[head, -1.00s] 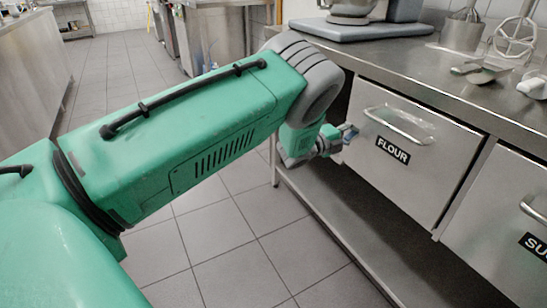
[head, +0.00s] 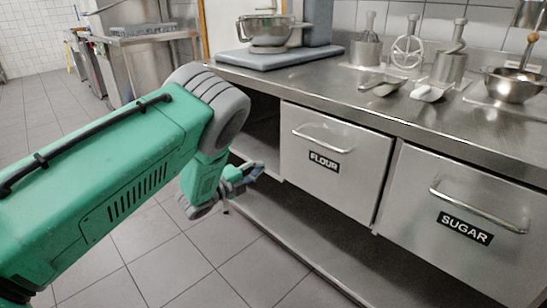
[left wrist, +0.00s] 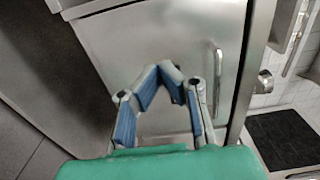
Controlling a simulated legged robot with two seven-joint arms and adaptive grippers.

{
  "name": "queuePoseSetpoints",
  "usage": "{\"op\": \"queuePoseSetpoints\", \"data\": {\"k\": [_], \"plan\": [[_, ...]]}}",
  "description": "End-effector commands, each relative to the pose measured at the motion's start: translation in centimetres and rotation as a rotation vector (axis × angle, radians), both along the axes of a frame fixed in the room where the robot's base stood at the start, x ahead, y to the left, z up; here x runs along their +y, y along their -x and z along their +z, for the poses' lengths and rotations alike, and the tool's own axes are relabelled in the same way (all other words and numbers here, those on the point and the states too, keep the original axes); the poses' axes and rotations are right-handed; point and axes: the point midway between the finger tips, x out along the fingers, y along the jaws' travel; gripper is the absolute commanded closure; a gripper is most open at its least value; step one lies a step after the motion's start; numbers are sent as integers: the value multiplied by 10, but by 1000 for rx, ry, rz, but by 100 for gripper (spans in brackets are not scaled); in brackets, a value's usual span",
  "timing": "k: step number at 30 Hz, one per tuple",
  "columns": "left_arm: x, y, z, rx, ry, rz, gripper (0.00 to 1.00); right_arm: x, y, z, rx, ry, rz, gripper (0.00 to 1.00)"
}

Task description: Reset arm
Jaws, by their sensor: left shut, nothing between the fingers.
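My left arm comes in from the left in the head view, bent down in front of the counter. My left gripper (head: 252,172) is left of the flour drawer, near the dark opening under the counter. In the left wrist view the left gripper (left wrist: 172,72) has its blue-padded fingertips brought together with nothing between them. Behind it is a metal front with a bar handle (left wrist: 219,83). The flour drawer (head: 335,165) and the sugar drawer (head: 468,225) look shut. My right gripper is not in view.
The steel counter (head: 330,85) holds a mixing bowl (head: 265,32) on a scale, scoops (head: 382,85), whisks and another bowl (head: 512,85). A low shelf (head: 285,235) runs beneath the drawers. Tiled floor (head: 165,255) is open at the left.

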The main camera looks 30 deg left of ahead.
Motion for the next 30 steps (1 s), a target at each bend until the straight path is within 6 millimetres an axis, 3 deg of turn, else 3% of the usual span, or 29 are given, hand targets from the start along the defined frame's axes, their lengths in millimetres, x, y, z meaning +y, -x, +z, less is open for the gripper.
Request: {"op": "queuePoseSetpoints", "data": {"k": [7, 11, 14, 18, 21, 24, 27, 30], "plan": [[5, 8, -6, 30, 22, 18, 100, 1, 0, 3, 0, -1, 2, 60], [9, 37, -34, 226, 166, 143, 100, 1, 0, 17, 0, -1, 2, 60], [9, 89, -70, 478, 358, 323, 100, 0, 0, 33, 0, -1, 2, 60], [-3, 187, -114, 824, 624, 613, 100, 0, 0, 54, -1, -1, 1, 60], [-17, 261, -129, 1029, 773, 822, 100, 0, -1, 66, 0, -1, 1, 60], [-33, 330, -130, 1194, 879, 1022, 100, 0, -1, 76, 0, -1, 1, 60], [-47, 386, -123, 1313, 944, 1190, 100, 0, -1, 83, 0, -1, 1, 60], [-57, 423, -115, 1385, 976, 1311, 100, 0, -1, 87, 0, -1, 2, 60]]}}
